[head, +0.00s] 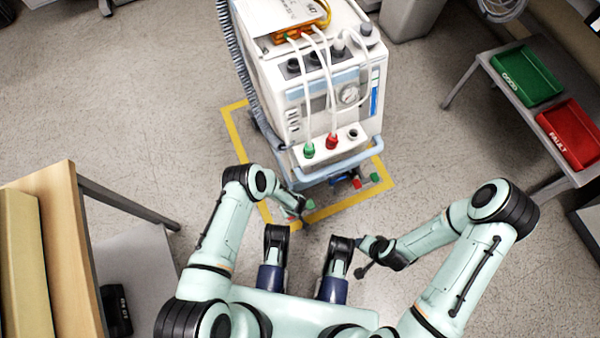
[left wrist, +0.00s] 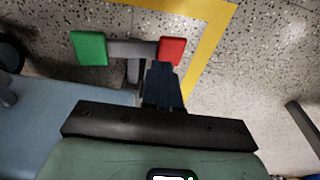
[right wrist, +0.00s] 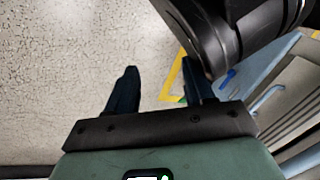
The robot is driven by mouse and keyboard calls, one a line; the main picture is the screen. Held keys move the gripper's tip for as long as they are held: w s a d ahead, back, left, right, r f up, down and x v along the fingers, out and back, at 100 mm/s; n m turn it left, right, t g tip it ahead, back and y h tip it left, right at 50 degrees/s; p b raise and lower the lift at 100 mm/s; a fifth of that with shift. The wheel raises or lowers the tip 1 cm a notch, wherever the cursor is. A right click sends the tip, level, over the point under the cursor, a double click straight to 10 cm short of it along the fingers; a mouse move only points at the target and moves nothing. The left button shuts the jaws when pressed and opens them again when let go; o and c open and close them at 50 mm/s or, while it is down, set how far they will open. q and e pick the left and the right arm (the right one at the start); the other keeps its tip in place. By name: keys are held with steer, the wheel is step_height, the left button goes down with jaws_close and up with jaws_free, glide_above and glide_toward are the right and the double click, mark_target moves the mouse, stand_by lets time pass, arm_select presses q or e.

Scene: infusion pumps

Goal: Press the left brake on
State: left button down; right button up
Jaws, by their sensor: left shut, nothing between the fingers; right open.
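The left brake pedal has a green pad (left wrist: 89,48) and a red pad (left wrist: 171,50) at the ends of a grey bar (left wrist: 132,49), seen in the left wrist view. Its green pad (head: 310,204) also shows in the head view, low at the front left of the pump cart (head: 325,100). My left gripper (left wrist: 163,68) is shut and empty, its tips at the lower edge of the red pad; I cannot tell whether they touch. My right gripper (right wrist: 160,78) is open and empty, apart from the cart, above the floor.
A second pedal with a red pad (head: 356,183) and a green pad (head: 375,177) sits at the cart's front right. Yellow tape (head: 235,130) frames the cart. A green tray (head: 526,75) and a red tray (head: 572,133) stand on a side table at right.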

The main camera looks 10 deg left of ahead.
arm_select(q)
steer(key=shift+r+p, duration=0.4)
steer(key=shift+r, duration=0.1)
steer(key=shift+r+p, duration=1.05)
steer(key=shift+r, duration=0.15)
steer(key=shift+r+p, duration=1)
steer(key=shift+r, duration=0.1)
arm_select(e)
steer(key=s+a+r, duration=0.1)
steer(key=a+r, duration=0.2)
steer(key=r, duration=0.4)
steer(key=shift+n+y, duration=0.3)
steer(key=shift+y, duration=0.1)
